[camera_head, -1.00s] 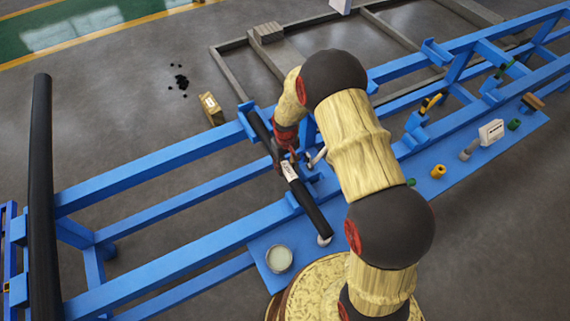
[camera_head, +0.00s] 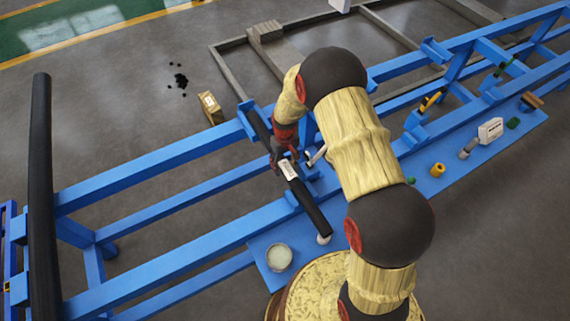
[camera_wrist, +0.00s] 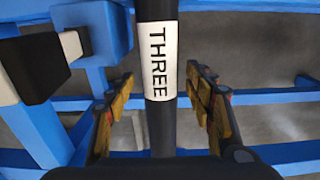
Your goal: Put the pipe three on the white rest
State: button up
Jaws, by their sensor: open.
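The dark pipe with a white label reading THREE (camera_wrist: 158,75) runs between the two fingers of my gripper (camera_wrist: 163,105) in the wrist view. The fingers stand one on each side, with gaps to the pipe, so my gripper is open around it. In the head view, pipe three (camera_head: 311,209) lies slanted across the blue frame, and my gripper (camera_head: 284,160) is at its middle near the label. A white piece (camera_head: 317,156) sits just right of the pipe, and another white piece (camera_head: 324,239) is by its near end. I cannot tell which is the white rest.
A blue rail frame (camera_head: 160,213) spans the scene. A small carton (camera_head: 210,107) sits on the floor.

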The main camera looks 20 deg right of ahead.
notch_tip(320, 180, up, 12)
jog(key=p, duration=0.4)
notch_tip(320, 180, up, 10)
jog(key=t, duration=0.1)
send_over(285, 164)
jog(key=s, duration=0.1)
jog(key=s+r+t, duration=0.1)
jog(key=s+r, duration=0.5)
jog(key=r, duration=0.7)
jog(key=s+r+t, duration=0.1)
jog(key=s+r, duration=0.2)
jog(key=s, duration=0.4)
jog(key=s+r+m+t, duration=0.1)
jog(key=s+r, duration=0.3)
jog(key=s, duration=0.3)
jog(key=s+r+m+t, duration=0.1)
jog(key=s+r, duration=0.3)
jog(key=s, duration=0.3)
jog(key=shift+s+r+t, duration=0.2)
jog(key=shift+r+t, duration=0.05)
jog(key=shift+t, duration=0.05)
